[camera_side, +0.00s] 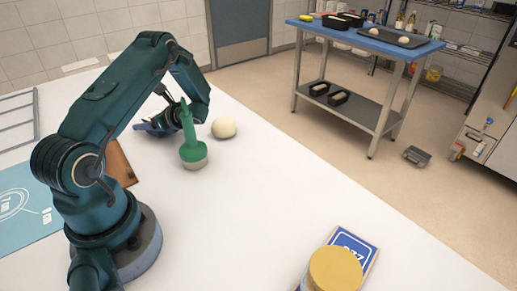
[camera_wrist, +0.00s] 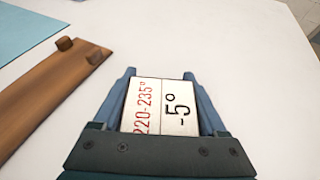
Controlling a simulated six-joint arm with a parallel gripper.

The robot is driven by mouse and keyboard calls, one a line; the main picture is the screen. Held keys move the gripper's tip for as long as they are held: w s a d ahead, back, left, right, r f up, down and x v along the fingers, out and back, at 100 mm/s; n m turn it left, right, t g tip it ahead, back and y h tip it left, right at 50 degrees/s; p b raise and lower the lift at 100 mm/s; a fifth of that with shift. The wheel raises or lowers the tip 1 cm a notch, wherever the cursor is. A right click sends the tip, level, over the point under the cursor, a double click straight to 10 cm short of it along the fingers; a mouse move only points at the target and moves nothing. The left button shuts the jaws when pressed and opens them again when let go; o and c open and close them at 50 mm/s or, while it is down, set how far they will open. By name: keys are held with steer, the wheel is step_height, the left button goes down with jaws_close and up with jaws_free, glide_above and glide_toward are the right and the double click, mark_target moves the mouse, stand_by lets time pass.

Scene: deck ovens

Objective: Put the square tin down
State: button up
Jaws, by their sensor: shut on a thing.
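My gripper (camera_wrist: 160,76) is shut on a white lettered piece (camera_wrist: 160,106). Its face shows two panels, one with "220-235°" in red and one with "-5°" in black. It does not look like a tin, and I cannot tell whether it touches the table. In the side view my gripper (camera_side: 158,126) is low over the white table's far part, beside a green-handled tool with a pale base (camera_side: 194,154). The held piece cannot be made out there. I see no clearly square tin on this table; dark tins (camera_side: 340,98) are on the cart behind.
A pale dough ball (camera_side: 223,128) lies right of the green tool. A brown wooden board (camera_wrist: 45,98) with pegs and a blue mat (camera_wrist: 35,28) lie left in the wrist view. A yellow round thing (camera_side: 335,271) is near the front edge. The table's middle (camera_side: 255,195) is clear.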

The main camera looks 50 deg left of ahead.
steer(key=shift+f, duration=0.15)
steer(key=o, duration=1.5)
steer(key=shift+r, duration=0.3)
steer(key=v, duration=0.7)
steer(key=shift+w+d, duration=0.1)
steer(key=shift+d, duration=0.1)
